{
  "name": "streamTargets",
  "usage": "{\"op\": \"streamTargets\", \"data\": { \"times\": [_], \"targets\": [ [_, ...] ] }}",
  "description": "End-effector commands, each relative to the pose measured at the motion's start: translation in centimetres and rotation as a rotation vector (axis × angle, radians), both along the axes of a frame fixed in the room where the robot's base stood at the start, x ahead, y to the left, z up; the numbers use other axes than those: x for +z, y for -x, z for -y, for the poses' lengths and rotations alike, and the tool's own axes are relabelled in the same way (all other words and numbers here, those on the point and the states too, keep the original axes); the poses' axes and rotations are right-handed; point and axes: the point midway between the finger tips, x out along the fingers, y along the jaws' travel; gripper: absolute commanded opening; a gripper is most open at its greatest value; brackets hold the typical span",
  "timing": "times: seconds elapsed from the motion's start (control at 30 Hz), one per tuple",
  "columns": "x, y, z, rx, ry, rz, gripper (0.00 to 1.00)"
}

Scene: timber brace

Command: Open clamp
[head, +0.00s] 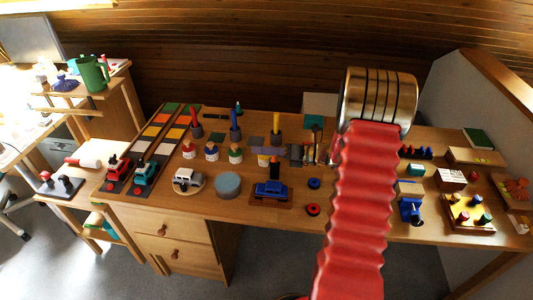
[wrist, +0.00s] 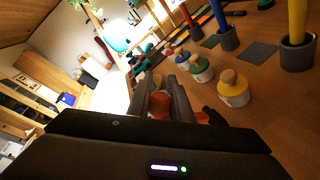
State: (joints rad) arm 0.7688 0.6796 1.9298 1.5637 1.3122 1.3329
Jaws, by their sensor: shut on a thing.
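My gripper (head: 270,150) is over the middle of the desk, pointing left, well apart from that blue fixture. In the wrist view my gripper's dark fingers (wrist: 163,94) are close together on a small orange-red thing (wrist: 160,106), mostly hidden by the fingers. The blue fixture does not show in the wrist view.
Peg figures (head: 211,152) and pen cups (head: 235,133) stand close to my gripper. A green watering can (head: 93,73) stands far left.

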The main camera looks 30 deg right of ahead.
Motion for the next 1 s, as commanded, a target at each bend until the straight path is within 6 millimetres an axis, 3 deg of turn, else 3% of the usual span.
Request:
{"op": "streamTargets", "data": {
  "times": [0.4,0.43,0.67,1.0],
  "targets": [
    [-0.05,-0.25,-0.32,0.004,0.000,-0.003,0.00],
    [-0.06,-0.25,-0.32,0.004,0.000,-0.003,0.21],
    [-0.04,-0.20,-0.31,0.005,0.000,-0.003,0.37],
    [0.05,0.02,-0.11,0.004,-0.001,-0.002,0.38]
  ]
}}
